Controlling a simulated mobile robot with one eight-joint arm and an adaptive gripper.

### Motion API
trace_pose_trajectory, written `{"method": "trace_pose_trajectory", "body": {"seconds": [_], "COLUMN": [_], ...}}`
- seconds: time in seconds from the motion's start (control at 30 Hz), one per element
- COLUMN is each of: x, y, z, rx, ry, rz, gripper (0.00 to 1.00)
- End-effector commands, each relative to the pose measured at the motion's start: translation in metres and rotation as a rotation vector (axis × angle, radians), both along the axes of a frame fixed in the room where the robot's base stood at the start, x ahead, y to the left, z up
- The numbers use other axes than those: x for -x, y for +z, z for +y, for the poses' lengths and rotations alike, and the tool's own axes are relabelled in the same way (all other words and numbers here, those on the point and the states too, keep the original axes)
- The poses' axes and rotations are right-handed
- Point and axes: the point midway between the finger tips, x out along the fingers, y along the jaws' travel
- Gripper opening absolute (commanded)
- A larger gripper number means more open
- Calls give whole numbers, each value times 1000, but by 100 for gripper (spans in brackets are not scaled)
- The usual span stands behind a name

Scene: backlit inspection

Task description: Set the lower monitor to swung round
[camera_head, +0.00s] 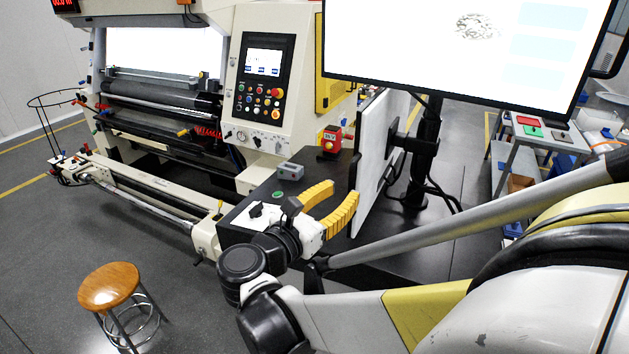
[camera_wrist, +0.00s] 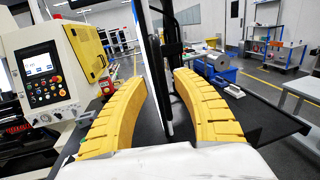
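The lower monitor (camera_head: 374,165) is a thin pale panel with a dark edge, seen at a steep angle in the head view. A black bracket (camera_head: 398,143) joins it to a black pole (camera_head: 427,140) on its right. In the wrist view the monitor (camera_wrist: 151,75) shows nearly edge-on, in line with the gap between my fingers. My gripper (camera_head: 344,190) has thick yellow fingers, spread apart and empty, at the monitor's left edge. I cannot tell whether the edge lies between the fingers or beyond them. The gripper also shows in the wrist view (camera_wrist: 160,77).
A large lit upper monitor (camera_head: 460,45) hangs above. A cream machine with a control panel (camera_head: 264,78) stands left. A red-yellow stop button (camera_head: 330,140) and a grey box (camera_head: 290,171) sit on the black table (camera_head: 262,180). A stool (camera_head: 109,287) stands at front left.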

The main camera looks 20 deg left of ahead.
Motion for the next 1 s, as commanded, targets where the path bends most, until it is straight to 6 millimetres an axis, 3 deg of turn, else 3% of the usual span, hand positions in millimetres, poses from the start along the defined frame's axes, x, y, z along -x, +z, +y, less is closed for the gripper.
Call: {"method": "trace_pose_trajectory", "body": {"seconds": [0.2, 0.57, 0.7, 1.0], "x": [-30, -37, -37, -36], "y": [-1, -1, -1, -1], "z": [-10, -12, -12, -16], "rx": [-1, -1, -1, -1], "ry": [-6, -7, -7, 2], "rz": [1, 1, 1, 1], "gripper": [34, 34, 0, 0]}}
